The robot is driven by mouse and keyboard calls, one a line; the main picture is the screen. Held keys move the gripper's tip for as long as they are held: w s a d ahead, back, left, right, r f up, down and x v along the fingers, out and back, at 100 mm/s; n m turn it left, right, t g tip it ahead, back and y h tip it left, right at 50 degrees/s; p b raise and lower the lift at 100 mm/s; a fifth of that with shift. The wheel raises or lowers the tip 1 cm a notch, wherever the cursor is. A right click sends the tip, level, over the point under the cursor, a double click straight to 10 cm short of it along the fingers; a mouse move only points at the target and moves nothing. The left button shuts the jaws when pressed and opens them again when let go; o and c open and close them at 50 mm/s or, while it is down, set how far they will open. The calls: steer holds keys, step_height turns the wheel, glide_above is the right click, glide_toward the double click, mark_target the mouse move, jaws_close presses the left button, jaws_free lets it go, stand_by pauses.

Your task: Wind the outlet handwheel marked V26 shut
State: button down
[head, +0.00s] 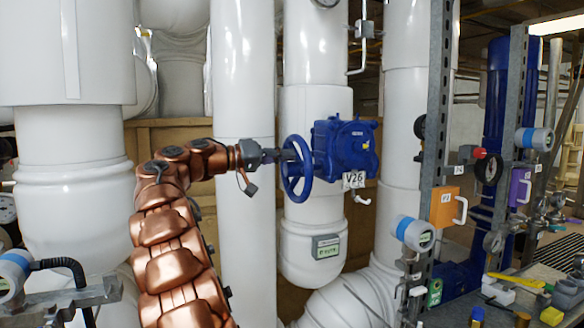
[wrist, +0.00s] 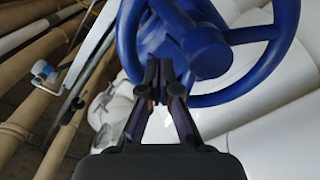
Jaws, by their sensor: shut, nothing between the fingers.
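The blue handwheel (head: 293,170) stands on the left side of a blue gearbox (head: 345,148) on a white pipe. A tag reading V26 (head: 353,180) hangs below the gearbox. My gripper (head: 284,156) reaches in from the left to the wheel's near face. In the wrist view the handwheel (wrist: 287,32) fills the top, with its hub and spokes showing. My gripper (wrist: 152,78) is shut and empty there, its fingertips close to the lower left of the hub and overlapping the wheel. I cannot tell whether they touch it.
White pipes (head: 242,90) stand behind and beside my arm. A grey steel post (head: 436,120) rises right of the valve, with an orange box (head: 445,207) on it. A bench (head: 510,300) with loose items is at the lower right.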

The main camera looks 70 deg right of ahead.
steer(key=p+v, duration=0.1)
steer(key=v, duration=0.8)
steer(key=shift+w+a, duration=0.1)
steer(key=shift+a, duration=0.05)
stand_by(0.5)
steer(key=a+f+n+t+y, duration=0.5)
steer(key=a+f+n+t, duration=0.65)
steer(key=a+f, duration=1.3)
steer(key=s+a+f+n+y, duration=0.2)
steer(key=s+a+f, duration=0.2)
steer(key=a, duration=0.5)
steer(key=s+a+f+n+y, duration=0.2)
steer(key=a+f, duration=0.3)
steer(key=a, duration=0.5)
steer(key=s+a+f+n+y+p, duration=0.1)
steer(key=s+a+f+n+y, duration=0.2)
steer(key=a, duration=0.6)
step_height(320, 180, down, 3)
steer(key=s, duration=0.2)
steer(key=shift+s+a+r, duration=0.2)
steer(key=shift+s+r, duration=0.05)
steer(key=shift+s, duration=0.1)
